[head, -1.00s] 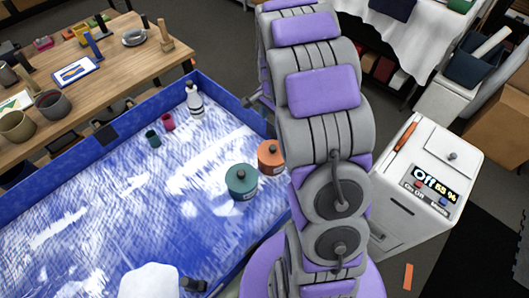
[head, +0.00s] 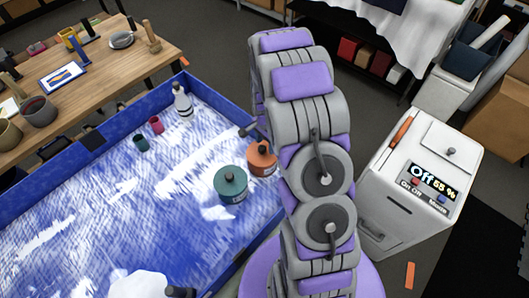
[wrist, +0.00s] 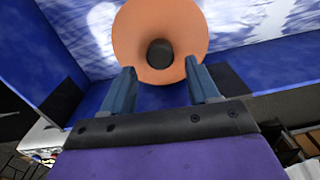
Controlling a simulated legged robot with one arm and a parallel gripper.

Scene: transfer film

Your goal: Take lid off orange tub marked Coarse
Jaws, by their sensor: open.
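The orange tub (head: 262,160) stands in the blue-walled tray near its right wall, beside a teal tub (head: 230,186). Its orange lid (wrist: 185,20) with a dark round knob (wrist: 160,53) fills the top of the wrist view. My gripper (wrist: 158,72) is open, its two blue-grey fingers on either side of the knob in the picture, apart from it. I cannot tell how far above the lid the fingertips are. In the head view my gripper is mostly hidden behind my arm. Any marking on the orange tub is not readable.
The blue tray wall (head: 222,104) runs close by the orange tub. A white bottle (head: 183,103), a pink cup (head: 156,125) and a small teal cup (head: 141,143) stand farther back. A white machine (head: 390,190) with a display is at right, a wooden table (head: 140,72) at back left.

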